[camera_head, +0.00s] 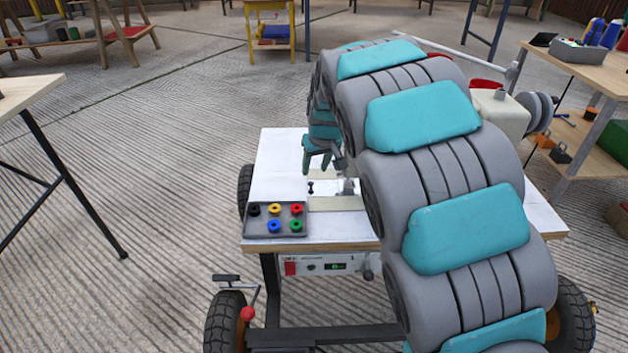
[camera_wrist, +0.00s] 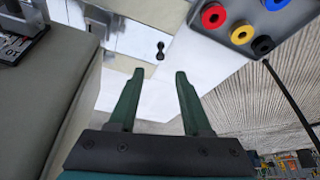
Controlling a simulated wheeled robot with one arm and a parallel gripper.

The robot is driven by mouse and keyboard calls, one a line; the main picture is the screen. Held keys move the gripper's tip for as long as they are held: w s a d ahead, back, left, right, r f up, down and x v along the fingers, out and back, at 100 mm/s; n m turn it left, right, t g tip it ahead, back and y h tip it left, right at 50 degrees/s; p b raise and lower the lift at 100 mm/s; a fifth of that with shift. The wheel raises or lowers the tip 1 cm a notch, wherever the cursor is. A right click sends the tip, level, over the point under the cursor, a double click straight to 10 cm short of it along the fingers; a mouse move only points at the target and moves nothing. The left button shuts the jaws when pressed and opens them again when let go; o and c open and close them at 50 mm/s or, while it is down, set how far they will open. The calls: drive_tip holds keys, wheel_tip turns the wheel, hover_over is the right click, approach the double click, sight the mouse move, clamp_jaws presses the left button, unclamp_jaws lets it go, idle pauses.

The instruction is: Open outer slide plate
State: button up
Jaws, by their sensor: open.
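A pale plate (camera_head: 326,188), which looks like the outer slide plate, is set in the white table top beside the sewing machine's metal parts. A small black dumbbell-shaped piece (camera_head: 310,187) shows at its left end; it also shows in the wrist view (camera_wrist: 160,50). I cannot tell whether this piece is fixed to the plate. My gripper (camera_head: 315,168) is open and empty above the table, pointing down. In the wrist view, its green fingers (camera_wrist: 158,74) are apart, with the black piece just beyond the tips. My arm hides much of the machine.
A grey tray (camera_head: 260,229) with several coloured spools sits at the table's front left corner. The cream machine body (camera_head: 498,112) shows behind my arm at right. The white table top (camera_head: 280,165) is clear left of my gripper. A control box (camera_head: 325,264) hangs below the table.

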sight(311, 183)
drive_tip(key=x, duration=0.7)
drive_tip(key=shift+s+f, duration=0.1)
drive_tip(key=shift+c, duration=0.3)
clamp_jaws()
idle(0.9)
